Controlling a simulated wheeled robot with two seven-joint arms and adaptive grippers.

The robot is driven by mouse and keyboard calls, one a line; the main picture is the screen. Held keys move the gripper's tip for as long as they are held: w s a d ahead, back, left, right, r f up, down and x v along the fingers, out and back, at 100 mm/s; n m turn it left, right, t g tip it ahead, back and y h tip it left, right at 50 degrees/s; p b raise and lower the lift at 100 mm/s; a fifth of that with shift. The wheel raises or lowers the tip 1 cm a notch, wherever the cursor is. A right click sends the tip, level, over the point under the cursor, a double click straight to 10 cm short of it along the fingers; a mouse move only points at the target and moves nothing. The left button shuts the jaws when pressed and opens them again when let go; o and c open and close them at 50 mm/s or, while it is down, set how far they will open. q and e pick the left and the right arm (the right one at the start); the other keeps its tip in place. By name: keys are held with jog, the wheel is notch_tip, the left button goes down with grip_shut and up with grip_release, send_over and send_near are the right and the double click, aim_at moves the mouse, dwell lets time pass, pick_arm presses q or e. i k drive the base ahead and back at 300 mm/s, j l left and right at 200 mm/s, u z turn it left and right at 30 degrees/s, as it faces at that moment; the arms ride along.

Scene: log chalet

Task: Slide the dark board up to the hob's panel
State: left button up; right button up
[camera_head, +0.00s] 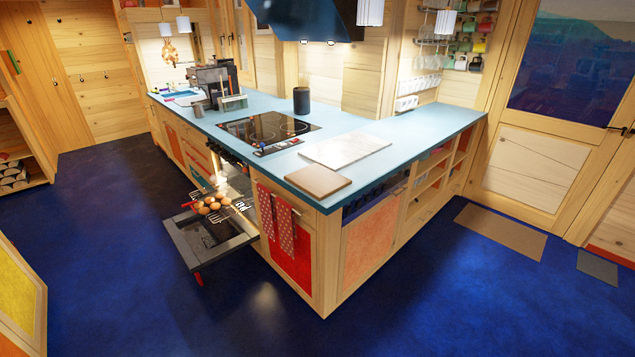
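A brown board (318,181), the darker of two boards, lies flat on the blue worktop near its front corner. A pale, marble-like board (345,149) lies just behind it, towards the right. The black hob (262,126) is set in the worktop further back left. The hob's panel (278,147), a dark strip with small red and light marks, runs along the hob's near right side. A stretch of bare worktop separates the brown board from the panel. Neither of my grippers shows in the head view.
Below the hob the oven door (205,243) hangs open, with a rack of several round brown items (212,205) pulled out. Red dotted towels (279,220) hang at the counter's side. A dark canister (301,100) stands behind the hob. The blue floor in front is clear.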

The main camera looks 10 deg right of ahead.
aim_at(319, 181)
jog(key=l+u, duration=0.2)
jog(key=l, duration=0.4)
jog(key=l+u, duration=0.15)
jog(key=l, duration=0.4)
jog(key=l+u, duration=0.2)
jog(key=l, duration=0.4)
jog(key=k+l+u, duration=0.2)
jog(key=l, duration=0.35)
jog(key=l+u, duration=0.2)
jog(key=l, duration=0.4)
